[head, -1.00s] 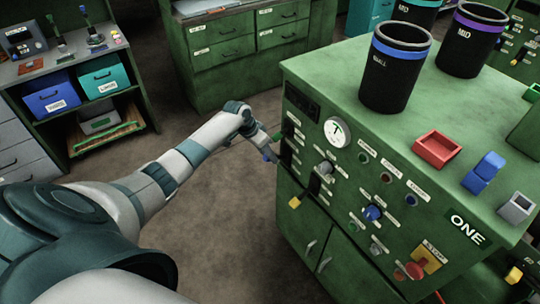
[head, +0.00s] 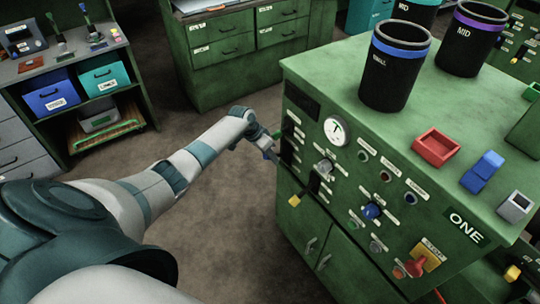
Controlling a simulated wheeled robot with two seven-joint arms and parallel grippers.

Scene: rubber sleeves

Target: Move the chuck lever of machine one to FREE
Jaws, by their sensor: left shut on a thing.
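Machine one (head: 300,228) is the green cabinet at the right, marked ONE, with a panel of levers, knobs and a dial on its sloped front. My left gripper (head: 271,149) is at the panel's left edge, beside the upper dark slot (head: 287,150). It is shut on a small lever end there, mostly hidden by the gripper. The labels are too small to read, so I cannot tell its marked position. A second lever with a yellow tip (head: 294,201) hangs down from a slot lower right of it. My right gripper is not in view.
On the machine's top stand two black cups (head: 395,70) (head: 473,42), a red tray (head: 436,147) and a blue block (head: 482,172). A red-handled stop control (head: 416,264) is low on the panel. Shelves with bins (head: 52,97) stand at the left; the floor between is clear.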

